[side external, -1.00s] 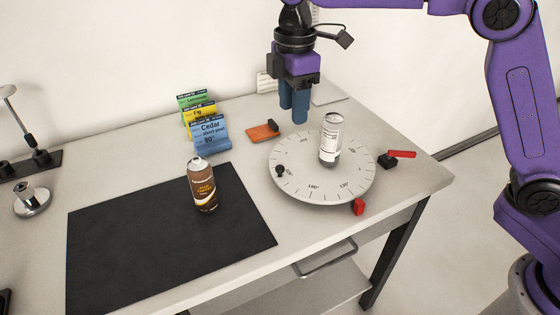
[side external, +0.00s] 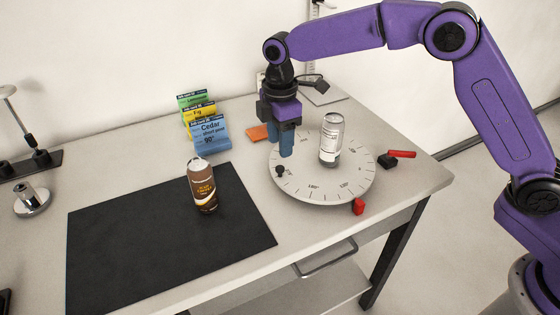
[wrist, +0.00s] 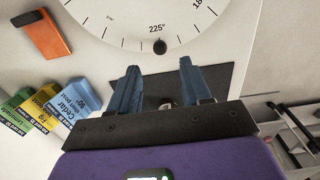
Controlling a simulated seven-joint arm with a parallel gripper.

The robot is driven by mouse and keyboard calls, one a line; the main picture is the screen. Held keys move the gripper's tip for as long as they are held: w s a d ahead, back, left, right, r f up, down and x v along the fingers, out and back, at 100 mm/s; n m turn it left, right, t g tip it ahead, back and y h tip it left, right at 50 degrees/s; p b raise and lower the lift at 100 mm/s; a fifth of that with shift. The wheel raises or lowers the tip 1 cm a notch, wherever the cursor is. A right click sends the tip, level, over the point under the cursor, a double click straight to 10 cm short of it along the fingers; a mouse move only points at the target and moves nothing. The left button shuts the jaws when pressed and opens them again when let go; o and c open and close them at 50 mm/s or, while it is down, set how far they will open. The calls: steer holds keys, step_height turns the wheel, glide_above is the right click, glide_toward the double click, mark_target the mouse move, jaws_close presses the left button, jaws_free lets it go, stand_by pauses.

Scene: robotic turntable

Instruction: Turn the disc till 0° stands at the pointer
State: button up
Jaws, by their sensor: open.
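The pale round disc (side external: 318,190) has degree marks around its rim and a black knob (side external: 280,171) near its left edge. In the wrist view the knob (wrist: 159,46) sits beside the 225° mark on the disc (wrist: 135,20). A red block (side external: 358,206) stands at the disc's front rim; I cannot tell whether it is the pointer. The 0° mark cannot be read with certainty. My gripper (side external: 287,152) is open and empty, fingers pointing down, above the disc's left side near the knob. In the wrist view its blue fingertips (wrist: 160,68) are apart, with the knob just beyond them.
A silver can (side external: 331,139) stands on the disc, right of my gripper. A black block with a red bar (side external: 402,154) lies right of the disc. Label cards (side external: 208,134), an orange block (side external: 257,133) and a brown can (side external: 202,187) on a black mat (side external: 130,240) are left.

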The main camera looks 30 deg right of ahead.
mark_target(280, 167)
step_height(280, 167, down, 7)
steer(key=shift+r, duration=0.1)
steer(key=shift+c, duration=0.3)
jaws_close()
